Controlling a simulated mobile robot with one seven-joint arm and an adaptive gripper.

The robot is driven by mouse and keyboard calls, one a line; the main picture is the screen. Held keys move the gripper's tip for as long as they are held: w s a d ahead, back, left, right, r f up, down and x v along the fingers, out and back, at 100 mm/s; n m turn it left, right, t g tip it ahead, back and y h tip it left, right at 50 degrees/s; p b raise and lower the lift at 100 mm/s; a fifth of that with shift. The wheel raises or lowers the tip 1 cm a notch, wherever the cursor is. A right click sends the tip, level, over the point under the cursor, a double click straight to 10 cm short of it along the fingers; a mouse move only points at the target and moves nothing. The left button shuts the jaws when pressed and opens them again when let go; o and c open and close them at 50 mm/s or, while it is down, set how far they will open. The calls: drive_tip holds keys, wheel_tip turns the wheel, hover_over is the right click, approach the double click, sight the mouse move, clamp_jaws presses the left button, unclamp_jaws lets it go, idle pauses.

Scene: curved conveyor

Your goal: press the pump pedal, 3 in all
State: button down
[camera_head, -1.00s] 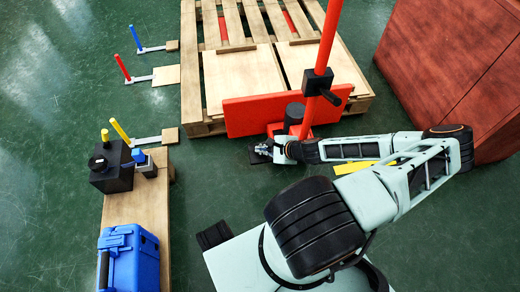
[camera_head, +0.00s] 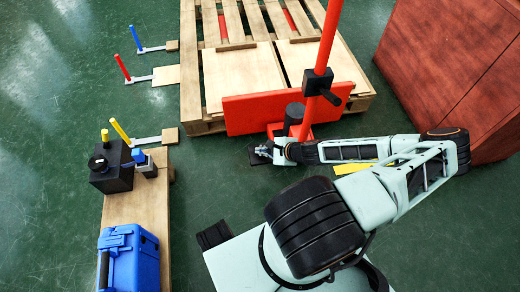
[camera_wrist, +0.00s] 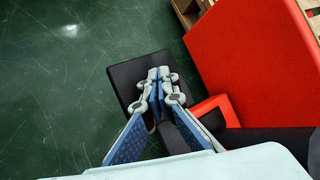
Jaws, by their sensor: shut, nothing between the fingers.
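The pump pedal is a flat black pad (camera_wrist: 128,74) in the wrist view, at the foot of the red jack. It also shows in the head view (camera_head: 254,158), partly covered by my gripper. My gripper (camera_wrist: 160,72) is shut and empty, with its fingertips over the pad in the wrist view. In the head view my gripper (camera_head: 262,150) is low beside the jack's base. I cannot tell whether the fingertips touch the pad. The red jack (camera_head: 326,48) has an upright post, a black handle and a wide red panel (camera_head: 260,110).
A wooden pallet (camera_head: 214,122) stands behind the red panel. A reddish-brown box (camera_head: 450,70) is at the right. At the left are a wooden bench (camera_head: 130,212), a blue case (camera_head: 135,255), a black box (camera_head: 112,177) and several coloured posts.

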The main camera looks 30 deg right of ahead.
drive_tip(key=shift+d, duration=0.1)
drive_tip(key=shift+r+p, duration=1.6)
drive_tip(key=shift+r, duration=0.35)
wheel_tip(320, 180, up, 5)
drive_tip(key=p, duration=0.4)
